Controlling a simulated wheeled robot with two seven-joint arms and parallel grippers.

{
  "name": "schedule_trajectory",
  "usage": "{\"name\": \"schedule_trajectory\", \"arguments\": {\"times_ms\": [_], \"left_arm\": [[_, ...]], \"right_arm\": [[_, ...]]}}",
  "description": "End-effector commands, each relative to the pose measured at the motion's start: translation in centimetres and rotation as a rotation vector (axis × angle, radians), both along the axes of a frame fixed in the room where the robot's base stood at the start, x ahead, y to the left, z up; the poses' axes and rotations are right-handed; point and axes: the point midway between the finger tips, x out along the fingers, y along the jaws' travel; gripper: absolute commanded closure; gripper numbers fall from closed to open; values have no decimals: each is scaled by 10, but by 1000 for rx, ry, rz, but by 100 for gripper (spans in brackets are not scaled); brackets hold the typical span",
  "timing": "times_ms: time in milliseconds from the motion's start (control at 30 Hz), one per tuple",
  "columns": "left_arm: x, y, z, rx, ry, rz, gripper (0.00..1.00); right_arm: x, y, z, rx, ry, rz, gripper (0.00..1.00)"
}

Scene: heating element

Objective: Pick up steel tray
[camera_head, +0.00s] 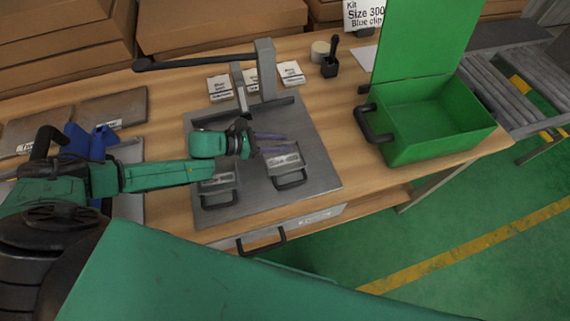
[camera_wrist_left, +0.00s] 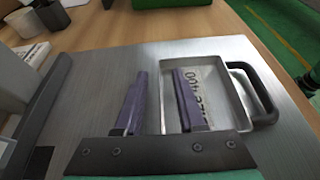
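A small steel tray (camera_head: 288,170) with a black handle lies on the grey metal plate (camera_head: 320,172). The tray (camera_wrist_left: 228,92) also shows in the left wrist view, with a label reading 400 in it and its handle at the right. My left gripper (camera_head: 271,143) is open with purple fingers over the tray's far-left side. In the left wrist view my left gripper (camera_wrist_left: 160,76) has one finger outside the tray's left wall and one over its inside. Contact cannot be told. A second steel tray (camera_head: 218,187) lies under my left forearm. My right gripper is not in view.
A lever press (camera_head: 266,70) stands at the plate's back, with white labelled packets (camera_head: 291,73) beside it. An open green box (camera_head: 437,118) stands to the right, and a black holder (camera_head: 330,66) behind. Bare wooden table lies between plate and box.

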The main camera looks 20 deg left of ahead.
Motion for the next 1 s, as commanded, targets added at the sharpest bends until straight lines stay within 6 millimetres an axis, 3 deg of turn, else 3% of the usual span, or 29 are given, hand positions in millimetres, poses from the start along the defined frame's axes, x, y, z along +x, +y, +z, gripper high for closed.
{"name": "schedule_trajectory", "arguments": {"times_ms": [100, 267, 400, 1000], "left_arm": [[6, -10, -6, 1, -1, 1, 61], [6, -9, -6, 2, -1, 1, 61], [6, -9, -6, 2, -1, 1, 100], [6, -9, -6, 2, -1, 1, 100]], "right_arm": [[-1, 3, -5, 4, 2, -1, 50], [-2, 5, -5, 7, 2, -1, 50], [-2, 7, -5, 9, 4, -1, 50], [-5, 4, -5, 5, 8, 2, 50]]}}
